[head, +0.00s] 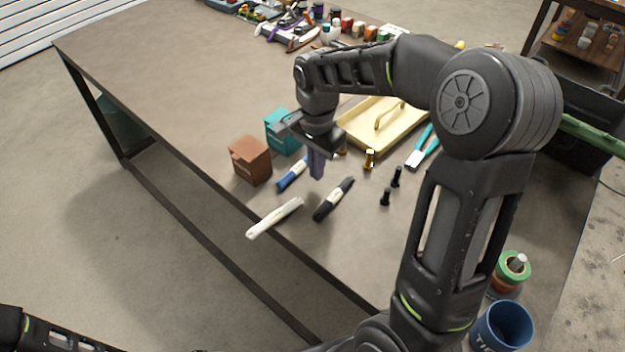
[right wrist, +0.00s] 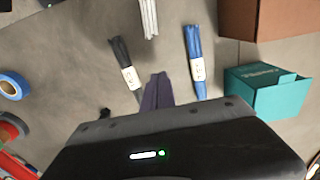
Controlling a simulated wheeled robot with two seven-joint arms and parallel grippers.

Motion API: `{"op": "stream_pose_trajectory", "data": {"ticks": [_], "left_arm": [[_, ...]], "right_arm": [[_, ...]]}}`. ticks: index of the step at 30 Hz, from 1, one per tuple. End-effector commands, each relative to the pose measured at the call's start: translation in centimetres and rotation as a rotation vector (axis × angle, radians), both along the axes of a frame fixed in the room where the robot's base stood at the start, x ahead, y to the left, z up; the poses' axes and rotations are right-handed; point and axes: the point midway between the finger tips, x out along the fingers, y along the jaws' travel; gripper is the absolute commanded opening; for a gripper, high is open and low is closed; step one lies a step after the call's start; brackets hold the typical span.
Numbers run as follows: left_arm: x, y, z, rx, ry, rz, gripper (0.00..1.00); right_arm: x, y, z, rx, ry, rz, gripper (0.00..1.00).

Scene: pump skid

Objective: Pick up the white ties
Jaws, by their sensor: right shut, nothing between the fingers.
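The white ties (head: 274,217) lie as a slim bundle at the table's near edge in the head view. They also show at the top of the right wrist view (right wrist: 148,17), partly cut off by the frame. My right gripper (head: 317,174) is shut and empty, pointing down above the table between the blue ties (head: 293,174) and the black ties (head: 334,199). In the right wrist view its purple fingers (right wrist: 157,88) are together, apart from the white ties. My left gripper is out of view; only part of my left arm shows at the lower left.
A brown box (head: 250,160) and a teal box (head: 283,131) stand left of the gripper. A cream tray (head: 362,136), a brass fitting (head: 369,159) and black bolts (head: 385,197) lie to the right. A blue mug (head: 503,325) stands at lower right. The table's left part is clear.

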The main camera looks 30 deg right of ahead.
Motion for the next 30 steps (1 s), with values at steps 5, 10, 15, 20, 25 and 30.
{"op": "stream_pose_trajectory", "data": {"ticks": [5,10,15,20,25,30], "left_arm": [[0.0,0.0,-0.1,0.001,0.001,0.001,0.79],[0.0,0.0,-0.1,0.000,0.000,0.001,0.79],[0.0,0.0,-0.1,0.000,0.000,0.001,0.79],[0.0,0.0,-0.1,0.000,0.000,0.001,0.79],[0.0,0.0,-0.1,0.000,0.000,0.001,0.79],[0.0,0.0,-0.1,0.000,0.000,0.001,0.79]], "right_arm": [[0.1,0.1,3.8,0.001,-0.005,0.001,0.00],[0.0,0.1,5.7,0.001,-0.001,0.001,0.00],[0.0,0.1,6.2,0.001,0.000,0.001,0.00],[0.0,0.1,6.1,0.001,0.000,0.001,0.00],[-0.1,-0.3,6.0,0.000,0.002,-0.008,0.13],[-0.7,-1.7,6.2,0.000,-0.004,-0.044,0.27]]}}
